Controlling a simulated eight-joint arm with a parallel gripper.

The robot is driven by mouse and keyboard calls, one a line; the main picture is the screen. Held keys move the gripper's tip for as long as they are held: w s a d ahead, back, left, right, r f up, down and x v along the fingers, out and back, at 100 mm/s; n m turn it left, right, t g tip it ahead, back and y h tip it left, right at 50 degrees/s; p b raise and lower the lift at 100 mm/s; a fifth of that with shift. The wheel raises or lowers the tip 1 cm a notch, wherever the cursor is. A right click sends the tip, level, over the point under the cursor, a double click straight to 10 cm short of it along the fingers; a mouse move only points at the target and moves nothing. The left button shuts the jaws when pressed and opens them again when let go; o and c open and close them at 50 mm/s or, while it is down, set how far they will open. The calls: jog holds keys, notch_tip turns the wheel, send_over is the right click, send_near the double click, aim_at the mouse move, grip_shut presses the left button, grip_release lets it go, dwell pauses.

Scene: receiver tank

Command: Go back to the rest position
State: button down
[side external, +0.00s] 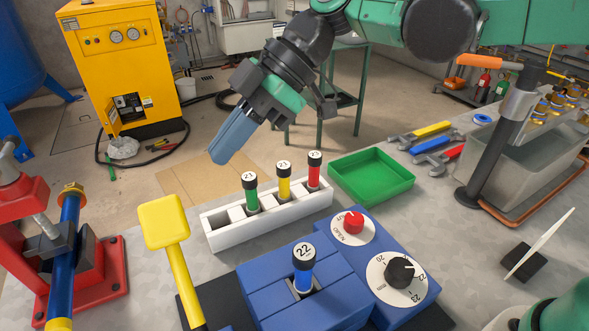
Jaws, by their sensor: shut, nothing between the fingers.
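My gripper (229,146) hangs in the air above and left of the white rack, apart from everything on the bench. Its blue-grey fingers are shut together with nothing between them and point down to the left. The white rack (268,224) holds a green tube (251,196), a yellow tube (284,184) and a red tube (314,176), all upright. A blue tube marked 22 (303,270) stands upright in the blue block (262,290) at the front.
A yellow-headed lever (164,222) rises at the front left, beside a red vise (85,270). A green tray (371,174) is empty. Tools (433,130) lie at the back right, near a dark post (493,150). The blue dial box (365,250) is front right.

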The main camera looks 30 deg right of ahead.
jog(key=shift+d, duration=0.1)
jog(key=s+d+f+m+t+h, duration=0.2)
jog(key=d+m+h, duration=0.1)
jog(key=d+m, duration=0.3)
jog(key=s+d+f+m+t+h, duration=0.2)
jog(key=d+m, duration=0.4)
jog(key=d, duration=0.4)
jog(key=s+d+f+m+t+h, duration=0.2)
jog(key=d+f+m+h, duration=0.1)
jog(key=d+m, duration=0.3)
jog(key=shift+d+f+t+h, duration=0.4)
jog(key=shift+d+h, duration=0.2)
jog(key=shift+d, duration=0.65)
jog(key=shift+a, duration=0.1)
jog(key=s+a+r+n+g+y, duration=0.1)
jog(key=a+r+n+y, duration=0.2)
jog(key=a+r+n, duration=0.2)
jog(key=s+a+r+n+y, duration=0.1)
jog(key=a+r+n+y, duration=0.2)
jog(key=a+r+n, duration=0.2)
jog(key=s+a+r+n+g+y, duration=0.1)
jog(key=a+r+n+y, duration=0.2)
jog(key=a+n, duration=0.7)
jog(key=a+r, duration=0.1)
jog(key=a, duration=0.3)
jog(key=shift+a+r+g, duration=0.25)
jog(key=shift+r+g, duration=0.05)
jog(key=shift+r, duration=0.1)
